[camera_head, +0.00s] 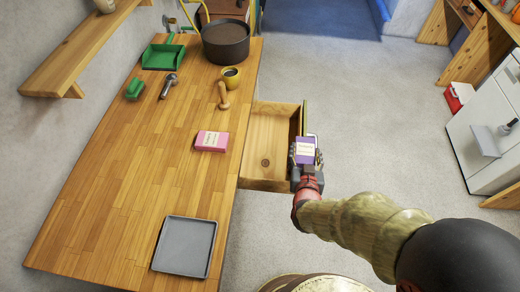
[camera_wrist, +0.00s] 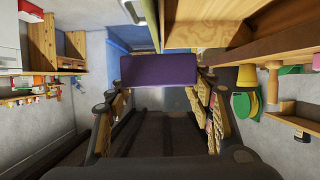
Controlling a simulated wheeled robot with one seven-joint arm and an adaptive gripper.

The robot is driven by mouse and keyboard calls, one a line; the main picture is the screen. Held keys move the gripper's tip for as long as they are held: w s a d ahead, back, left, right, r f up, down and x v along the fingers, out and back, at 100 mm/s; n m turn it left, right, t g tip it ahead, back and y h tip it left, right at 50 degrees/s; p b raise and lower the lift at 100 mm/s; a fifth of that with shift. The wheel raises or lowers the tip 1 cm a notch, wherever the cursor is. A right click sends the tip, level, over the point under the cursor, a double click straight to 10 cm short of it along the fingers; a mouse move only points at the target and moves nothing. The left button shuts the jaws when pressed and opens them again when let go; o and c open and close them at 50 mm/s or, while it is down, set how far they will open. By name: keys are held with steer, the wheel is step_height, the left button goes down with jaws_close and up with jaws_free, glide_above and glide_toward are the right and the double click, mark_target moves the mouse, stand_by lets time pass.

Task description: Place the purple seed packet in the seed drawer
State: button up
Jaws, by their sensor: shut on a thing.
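The purple seed packet (camera_head: 306,151) is held in my gripper (camera_head: 306,160), at the right end of the open drawer by its front panel. In the wrist view the purple packet (camera_wrist: 158,69) spans the gap between the fingers of my gripper (camera_wrist: 158,85). The seed drawer (camera_head: 268,183) is pulled out from the right side of the wooden workbench. Its visible floor is bare apart from a small dark round mark. The drawer's wood (camera_wrist: 215,22) also shows at the top of the wrist view. I cannot tell whether the packet touches the drawer front.
On the workbench (camera_head: 120,190) lie a pink packet (camera_head: 211,141), a grey tray (camera_head: 185,246), a wooden dibber (camera_head: 223,96), a yellow cup (camera_head: 231,78), a dark pot (camera_head: 226,42) and a green dustpan (camera_head: 163,57). The floor right of the drawer is clear.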

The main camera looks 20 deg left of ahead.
steer(key=shift+s+a, duration=0.35)
steer(key=shift+a, duration=0.15)
steer(key=shift+a+f, duration=0.2)
steer(key=shift+a, duration=0.05)
steer(key=w+a+f+b, duration=0.3)
steer(key=w+a+f, duration=0.1)
steer(key=a, duration=0.3)
steer(key=b, duration=0.2)
glide_above(271, 158)
step_height(271, 158, down, 5)
steer(key=shift+s+d+f, duration=0.15)
steer(key=shift+f, duration=0.05)
steer(key=shift+f+b, duration=0.25)
steer(key=shift+b, duration=0.05)
steer(key=shift+a+f+b, duration=0.2)
steer(key=shift+f+b, duration=0.6)
steer(key=shift+f, duration=0.65)
